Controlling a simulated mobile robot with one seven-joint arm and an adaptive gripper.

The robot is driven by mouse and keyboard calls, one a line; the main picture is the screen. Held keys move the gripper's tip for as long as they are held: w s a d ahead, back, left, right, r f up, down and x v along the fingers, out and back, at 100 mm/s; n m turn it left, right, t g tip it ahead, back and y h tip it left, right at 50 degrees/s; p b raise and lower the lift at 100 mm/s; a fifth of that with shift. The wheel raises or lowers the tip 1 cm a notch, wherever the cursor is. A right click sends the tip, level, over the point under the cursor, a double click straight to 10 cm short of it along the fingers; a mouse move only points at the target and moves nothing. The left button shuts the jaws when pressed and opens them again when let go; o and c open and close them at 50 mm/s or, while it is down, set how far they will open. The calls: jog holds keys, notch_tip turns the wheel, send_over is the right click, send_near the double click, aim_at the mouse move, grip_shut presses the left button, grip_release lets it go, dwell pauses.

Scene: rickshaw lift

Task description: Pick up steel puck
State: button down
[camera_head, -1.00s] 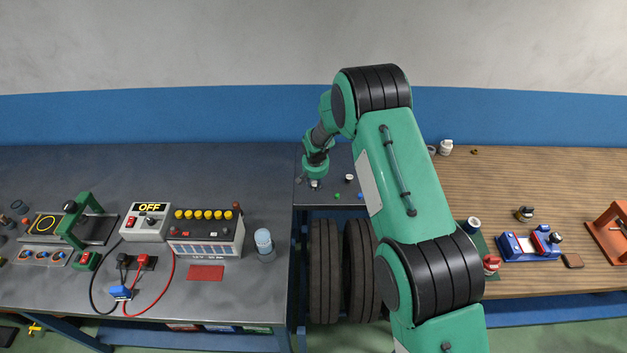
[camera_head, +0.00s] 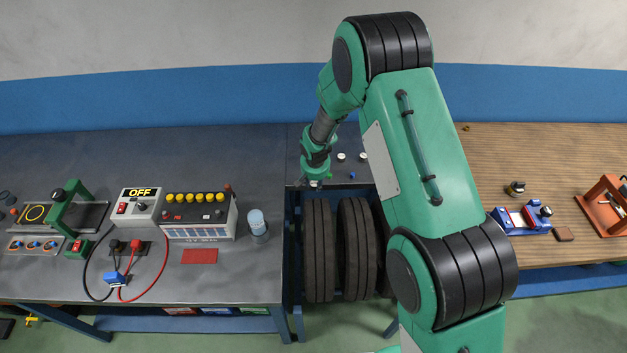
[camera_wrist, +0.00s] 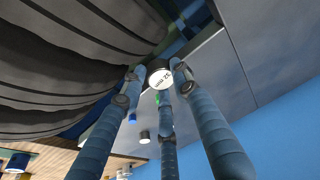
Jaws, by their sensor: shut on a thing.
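My gripper (camera_head: 316,183) hangs over the front edge of the narrow dark table in the middle, above the tyres. In the wrist view, its three blue segmented fingers (camera_wrist: 160,78) close around a small round puck with a white, printed top (camera_wrist: 160,75). The fingertips sit at its rim, and its sides are mostly hidden. I take it to be the steel puck; the print is too small to read surely. In the head view, the held puck is too small to make out clearly.
Two small white-topped pieces (camera_head: 341,156) and a small blue piece (camera_head: 352,176) stand on the narrow table. Dark tyres (camera_head: 320,250) stand below it. A grey bench with a battery (camera_head: 200,213) and a blue-white bottle (camera_head: 257,225) is left; a wooden bench (camera_head: 540,160) is right.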

jog(key=shift+d, duration=0.1)
dwell(0.7)
jog(key=w+d+b, duration=0.1)
jog(key=d+b, duration=0.5)
jog(key=d, duration=1)
jog(key=w+d+m+b, duration=0.1)
jog(key=d+b, duration=0.6)
jog(key=d, duration=1)
jog(key=shift+w+d+r+b, duration=0.15)
jog(key=shift+w+d+b, duration=0.15)
jog(key=shift+w, duration=0.5)
jog(key=w+d, duration=0.1)
jog(key=w, duration=0.4)
jog(key=w+d+f+b, duration=0.1)
jog(key=w, duration=0.4)
jog(key=w+d+b, duration=0.1)
jog(key=w, duration=0.4)
jog(key=shift+w+f, duration=0.25)
jog(key=shift+w, duration=0.1)
jog(key=shift+f+b, duration=0.6)
jog(key=shift+f, duration=1.15)
